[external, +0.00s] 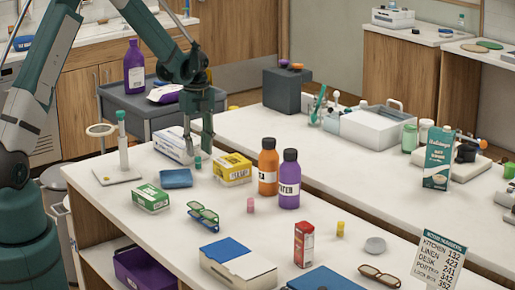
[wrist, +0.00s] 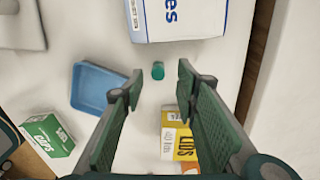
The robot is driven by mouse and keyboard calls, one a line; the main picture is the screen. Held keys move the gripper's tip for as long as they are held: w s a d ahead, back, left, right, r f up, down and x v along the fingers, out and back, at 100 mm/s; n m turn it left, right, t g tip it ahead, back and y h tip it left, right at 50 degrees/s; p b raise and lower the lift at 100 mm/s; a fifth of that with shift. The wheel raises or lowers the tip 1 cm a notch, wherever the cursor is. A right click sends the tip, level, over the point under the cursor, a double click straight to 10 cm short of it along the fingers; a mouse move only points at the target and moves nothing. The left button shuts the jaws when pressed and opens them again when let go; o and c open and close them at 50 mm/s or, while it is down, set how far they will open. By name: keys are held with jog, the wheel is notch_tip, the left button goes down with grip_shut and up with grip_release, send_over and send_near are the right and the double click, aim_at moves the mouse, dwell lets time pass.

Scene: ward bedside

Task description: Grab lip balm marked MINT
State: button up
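A small teal cylinder (external: 197,162), likely a lip balm, stands on the white table; no lettering on it is readable. It also shows in the wrist view (wrist: 158,70), between and just beyond my fingertips. My gripper (external: 198,147) is open and points down above it, with nothing between the fingers. Two similar small cylinders, one pink (external: 250,205) and one yellow (external: 340,229), stand farther toward the front of the table. Their markings are not readable either.
Close around the teal cylinder are a blue tray (wrist: 100,87), a yellow box (wrist: 172,122) and a white box (wrist: 185,18). A green box (external: 151,198), an orange bottle (external: 268,168) and a purple bottle (external: 289,180) stand nearby.

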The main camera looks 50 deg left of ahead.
aim_at(198, 157)
jog(key=shift+f, duration=0.1)
jog(key=shift+s+f, duration=0.2)
jog(key=shift+f, duration=2.35)
jog(key=c, duration=0.8)
